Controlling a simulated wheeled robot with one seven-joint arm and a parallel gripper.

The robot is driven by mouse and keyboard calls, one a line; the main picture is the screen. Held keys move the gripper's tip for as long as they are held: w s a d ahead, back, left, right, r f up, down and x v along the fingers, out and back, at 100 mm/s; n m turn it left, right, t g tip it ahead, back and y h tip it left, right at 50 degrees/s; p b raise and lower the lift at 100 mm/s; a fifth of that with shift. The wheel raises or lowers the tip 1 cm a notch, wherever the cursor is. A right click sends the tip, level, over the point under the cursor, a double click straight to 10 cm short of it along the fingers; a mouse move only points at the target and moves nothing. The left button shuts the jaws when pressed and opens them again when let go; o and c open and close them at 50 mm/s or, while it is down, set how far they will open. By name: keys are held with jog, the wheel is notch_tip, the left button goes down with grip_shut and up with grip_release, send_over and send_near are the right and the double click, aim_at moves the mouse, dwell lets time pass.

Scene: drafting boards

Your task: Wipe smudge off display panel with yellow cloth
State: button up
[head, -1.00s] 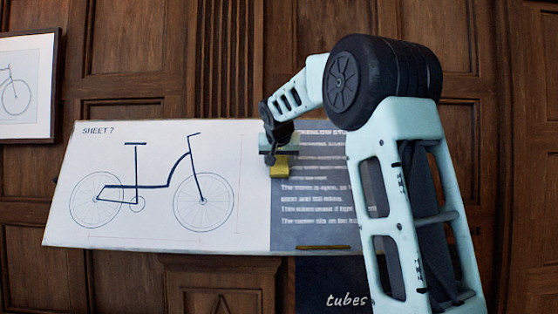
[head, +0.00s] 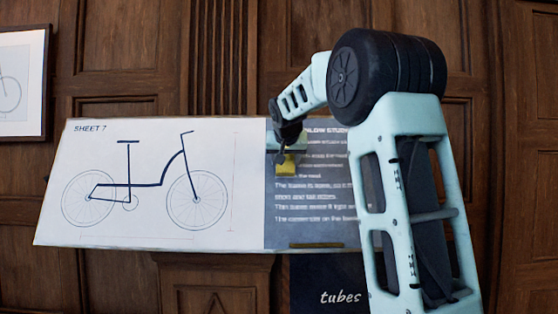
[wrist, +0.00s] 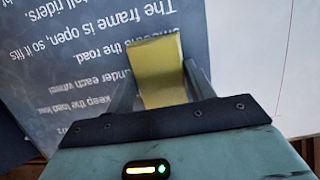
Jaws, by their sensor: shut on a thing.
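The display panel (head: 150,225) is a tilted board with a bicycle drawing titled "SHEET 7" on white at left and a dark grey text area (head: 320,225) at right. My gripper (head: 286,150) is over the left part of the text area. It is shut on the yellow cloth (head: 286,168), which hangs below it. In the wrist view the folded cloth (wrist: 162,72) sits between the two fingers, in front of the upside-down text. I cannot tell whether it touches the panel. I cannot make out a distinct smudge; my arm and the cloth hide part of the text.
A tan strip (head: 316,245) lies along the panel's lower edge. Below is a dark sign reading "tubes" (head: 325,275). A framed bicycle picture (head: 22,85) hangs at left on the wood-panelled wall (head: 120,60). The white drawing side of the panel is clear.

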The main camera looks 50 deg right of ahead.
jog(key=shift+d, duration=0.15)
jog(key=shift+w+a+f, duration=0.1)
jog(key=shift+w+a, duration=0.2)
jog(key=shift+w, duration=0.05)
jog(key=shift+w+a+b, duration=0.35)
jog(key=shift+w+a, duration=0.65)
jog(key=shift+w, duration=0.25)
jog(key=shift+a, duration=0.1)
jog(key=shift+s+a+r+b, duration=0.35)
jog(key=shift+s+a+b, duration=0.1)
jog(key=shift+s+a, duration=0.2)
jog(key=shift+s+a+r+b, duration=0.3)
jog(key=shift+s+a+b, duration=0.25)
jog(key=shift+a, duration=0.1)
jog(key=shift+s+a+r+b, duration=0.35)
jog(key=shift+s+a+b, duration=0.05)
jog(key=shift+s+a, duration=0.25)
